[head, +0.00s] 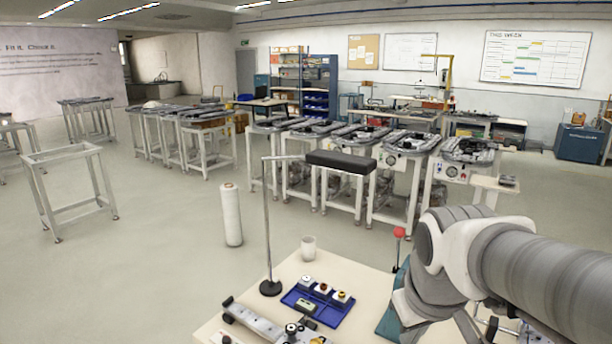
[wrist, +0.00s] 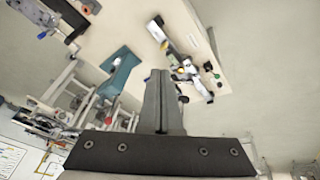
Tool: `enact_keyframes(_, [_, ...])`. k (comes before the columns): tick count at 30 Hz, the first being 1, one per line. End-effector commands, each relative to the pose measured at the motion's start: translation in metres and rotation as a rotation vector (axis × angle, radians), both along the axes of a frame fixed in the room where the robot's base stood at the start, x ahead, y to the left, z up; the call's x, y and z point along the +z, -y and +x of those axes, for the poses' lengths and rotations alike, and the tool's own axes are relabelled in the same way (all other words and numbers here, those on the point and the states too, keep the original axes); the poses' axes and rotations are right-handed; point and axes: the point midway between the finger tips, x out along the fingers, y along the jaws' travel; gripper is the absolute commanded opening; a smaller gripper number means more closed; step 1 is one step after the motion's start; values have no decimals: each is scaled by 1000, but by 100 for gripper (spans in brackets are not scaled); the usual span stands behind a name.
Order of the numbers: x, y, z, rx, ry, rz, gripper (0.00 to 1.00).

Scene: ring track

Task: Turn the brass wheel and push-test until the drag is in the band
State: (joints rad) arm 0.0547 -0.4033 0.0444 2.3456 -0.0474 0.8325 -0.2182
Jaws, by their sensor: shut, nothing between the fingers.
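My gripper (wrist: 160,74) shows in the wrist view with its two dark fingers shut together and empty. It is apart from the bench top. A rail-like metal fixture (wrist: 182,62) lies on the pale bench beyond the fingertips, with small yellowish parts on it. I cannot tell which part is the brass wheel. In the head view a metal rail fixture (head: 255,324) lies at the front left of the bench, cut by the frame's lower edge. Small round pieces, some brass-coloured, sit in a blue tray (head: 297,308). My gripper is hidden in the head view.
A lamp with a thin pole (head: 268,220) and black head (head: 340,161) stands on the bench. A white cup (head: 308,248) is behind the tray. A red ball on a post (head: 398,233) stands beside my arm. A white roll (head: 231,215) stands on the floor.

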Motion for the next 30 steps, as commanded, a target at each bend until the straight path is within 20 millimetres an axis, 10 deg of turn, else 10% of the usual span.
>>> enact_keyframes(12, [18, -11, -70, -187, 126, 142, 0])
enact_keyframes(30, [18, -11, -74, -198, 131, 153, 0])
